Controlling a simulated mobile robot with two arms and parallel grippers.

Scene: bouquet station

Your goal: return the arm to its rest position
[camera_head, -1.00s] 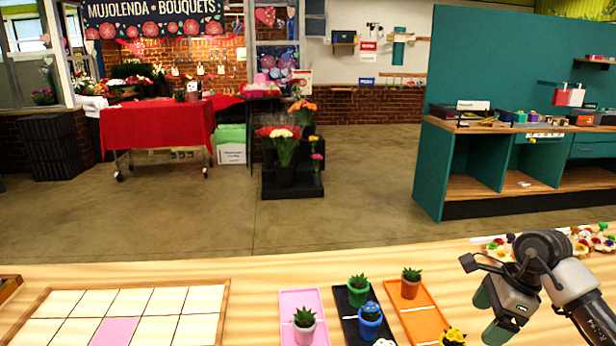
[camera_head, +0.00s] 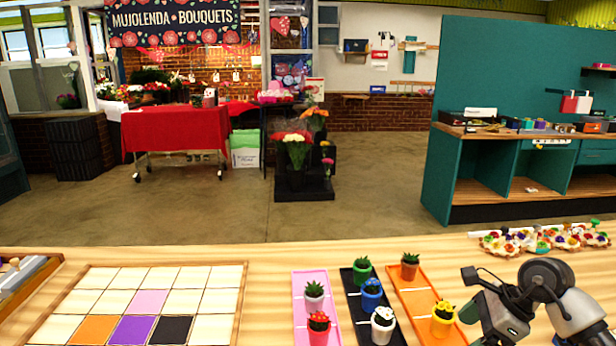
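My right gripper (camera_head: 492,318) is at the lower right in the head view, beside the orange tray (camera_head: 422,276). Its arm comes in from the right edge. No object shows in it, but its fingertips are not clear enough to tell open from shut. My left gripper and arm are not in view.
The pink tray (camera_head: 300,282), black tray (camera_head: 347,272) and orange tray hold small potted plants close left of my gripper. A flower-filled tray (camera_head: 540,240) lies behind it. A tile board (camera_head: 246,275) lies left. Bare table separates the board from the pink tray.

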